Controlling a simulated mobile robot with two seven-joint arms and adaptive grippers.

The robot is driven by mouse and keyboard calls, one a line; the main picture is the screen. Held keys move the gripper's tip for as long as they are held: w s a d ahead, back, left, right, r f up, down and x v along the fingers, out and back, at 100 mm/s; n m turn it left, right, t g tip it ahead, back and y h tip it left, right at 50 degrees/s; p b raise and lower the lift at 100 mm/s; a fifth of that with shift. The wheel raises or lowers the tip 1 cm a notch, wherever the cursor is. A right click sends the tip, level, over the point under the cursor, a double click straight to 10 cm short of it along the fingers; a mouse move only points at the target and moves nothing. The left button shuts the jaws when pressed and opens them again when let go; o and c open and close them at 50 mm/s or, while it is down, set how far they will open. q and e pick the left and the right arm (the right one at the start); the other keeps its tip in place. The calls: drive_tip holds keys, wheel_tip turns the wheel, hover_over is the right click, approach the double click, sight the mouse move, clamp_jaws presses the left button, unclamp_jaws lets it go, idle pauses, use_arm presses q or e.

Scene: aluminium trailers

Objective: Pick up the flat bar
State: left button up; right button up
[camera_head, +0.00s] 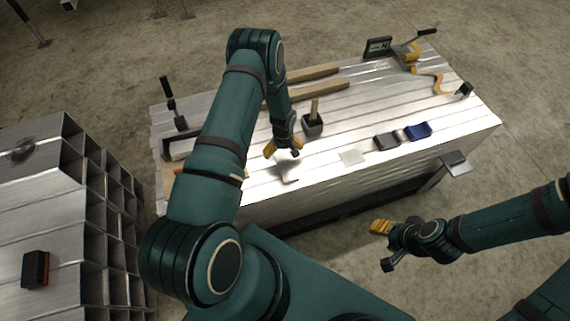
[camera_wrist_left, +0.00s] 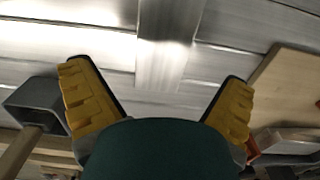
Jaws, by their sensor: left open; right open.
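A thin, shiny metal strip that looks like the flat bar (camera_head: 287,172) lies on the aluminium-topped workbench (camera_head: 450,122), near its front edge. In the left wrist view the bar (camera_wrist_left: 167,45) runs across the plank seams, between and beyond my fingertips. My left gripper (camera_head: 283,151) is open just above the bar, its yellow fingers (camera_wrist_left: 157,76) spread on either side. Whether it touches the bar cannot be told. My right gripper (camera_head: 385,246) is open and empty, in front of the bench.
A mallet with a dark head (camera_head: 313,127) stands right of my left gripper. Dark and blue blocks (camera_head: 417,131) lie farther right. Wooden bars (camera_head: 320,94) lie behind. Yellow clamps (camera_head: 428,78) sit at the back right. A stack of aluminium profiles (camera_head: 60,200) stands left.

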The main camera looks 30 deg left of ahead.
sight(283, 157)
use_arm(q)
wheel_tip(283, 157, down, 5)
drive_tip(key=shift+s+r+b, duration=0.1)
drive_tip(key=shift+r+b, duration=0.05)
drive_tip(key=shift+b, duration=0.45)
drive_tip(key=c, duration=1.4)
drive_tip(key=shift+r, duration=0.2)
